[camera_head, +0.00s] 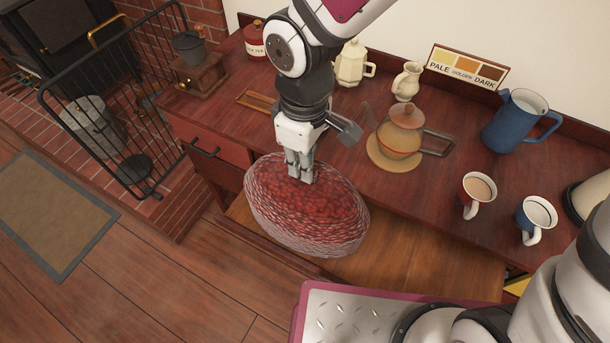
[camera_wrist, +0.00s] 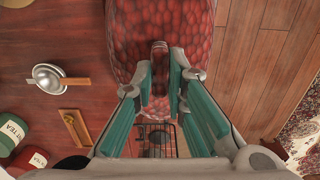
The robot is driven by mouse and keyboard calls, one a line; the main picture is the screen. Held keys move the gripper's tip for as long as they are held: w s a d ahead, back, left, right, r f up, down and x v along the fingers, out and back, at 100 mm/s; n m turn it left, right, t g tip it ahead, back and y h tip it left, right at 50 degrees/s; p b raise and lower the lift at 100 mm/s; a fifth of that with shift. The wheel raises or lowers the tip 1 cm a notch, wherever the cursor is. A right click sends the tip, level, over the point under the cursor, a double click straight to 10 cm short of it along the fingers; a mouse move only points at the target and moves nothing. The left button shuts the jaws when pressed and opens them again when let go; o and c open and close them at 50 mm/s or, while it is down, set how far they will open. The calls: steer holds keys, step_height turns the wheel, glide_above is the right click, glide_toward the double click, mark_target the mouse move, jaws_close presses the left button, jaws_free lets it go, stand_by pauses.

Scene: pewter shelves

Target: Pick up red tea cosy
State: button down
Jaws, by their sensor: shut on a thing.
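The red tea cosy (camera_head: 306,215) is a large rounded, knitted-looking thing, dark red on top with a paler band around its edge. In the head view it hangs in front of the wooden sideboard, over the lower wooden surface. My gripper (camera_head: 301,175) points down and is shut on the top of the cosy. In the wrist view the cosy (camera_wrist: 160,40) fills the upper middle, and the gripper's fingertips (camera_wrist: 160,88) meet at a small loop-like part of it. The underside of the cosy is hidden.
The sideboard top (camera_head: 330,150) holds a glass teapot (camera_head: 400,135), a blue jug (camera_head: 515,120), two mugs, a cream pot (camera_head: 352,65) and a coffee grinder (camera_head: 200,75). A black fireguard (camera_head: 115,100) stands at left. The floor (camera_head: 150,270) at front left is clear.

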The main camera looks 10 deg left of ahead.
steer(key=shift+r, duration=0.55)
steer(key=r, duration=0.2)
steer(key=shift+s+d+r, duration=0.35)
steer(key=shift+s+d, duration=0.05)
steer(key=s+d+r+p, duration=0.1)
steer(key=s+d+p, duration=0.8)
steer(key=s, duration=0.3)
steer(key=shift+r+p, duration=0.15)
steer(key=shift+p, duration=0.25)
steer(key=shift+w, duration=0.1)
